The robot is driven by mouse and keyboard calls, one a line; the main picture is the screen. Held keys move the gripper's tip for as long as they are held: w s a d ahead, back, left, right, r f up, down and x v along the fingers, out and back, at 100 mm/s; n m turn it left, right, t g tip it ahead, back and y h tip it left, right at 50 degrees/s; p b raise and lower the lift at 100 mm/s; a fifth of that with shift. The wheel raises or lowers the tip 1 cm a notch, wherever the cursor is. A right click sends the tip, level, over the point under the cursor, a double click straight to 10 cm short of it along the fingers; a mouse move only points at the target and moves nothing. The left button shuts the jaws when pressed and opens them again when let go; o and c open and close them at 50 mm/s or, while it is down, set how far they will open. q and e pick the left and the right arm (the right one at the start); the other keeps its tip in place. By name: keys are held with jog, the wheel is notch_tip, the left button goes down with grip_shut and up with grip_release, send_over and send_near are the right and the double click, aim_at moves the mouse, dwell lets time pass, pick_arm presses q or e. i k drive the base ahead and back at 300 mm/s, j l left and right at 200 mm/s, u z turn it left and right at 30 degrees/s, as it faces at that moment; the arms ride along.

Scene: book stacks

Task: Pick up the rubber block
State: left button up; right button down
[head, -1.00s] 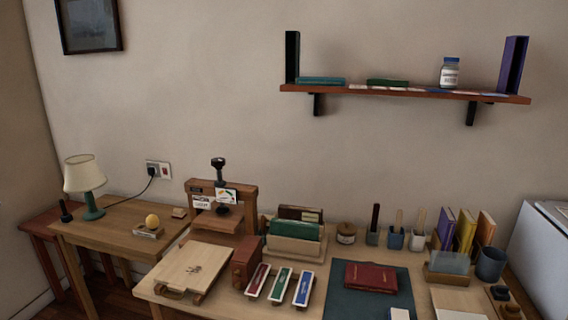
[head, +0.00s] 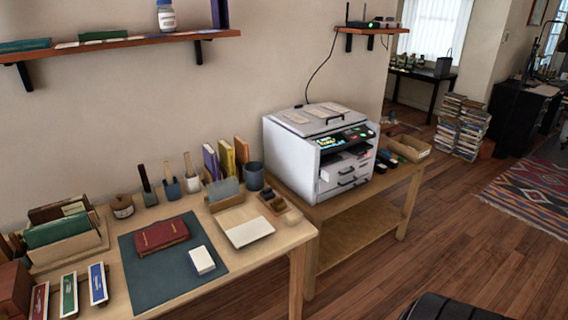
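A small white block (head: 202,260) lies on the dark green mat (head: 150,285) on the wooden desk, in front of a dark red book (head: 160,235). It may be the rubber block, but I cannot tell its material from here. Nothing covers it. Neither of my grippers is in the head view.
A pale flat pad (head: 248,232) lies right of the mat. Pots with brushes, a row of upright books (head: 226,160) and a dark blue cup (head: 254,176) stand behind. A grey-white printer (head: 318,150) sits on a lower table. The wooden floor (head: 415,250) at right is largely clear.

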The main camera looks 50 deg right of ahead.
aim_at(292, 219)
jog(key=z, duration=1.55)
jog(key=u, duration=1.75)
jog(key=z, duration=1.75)
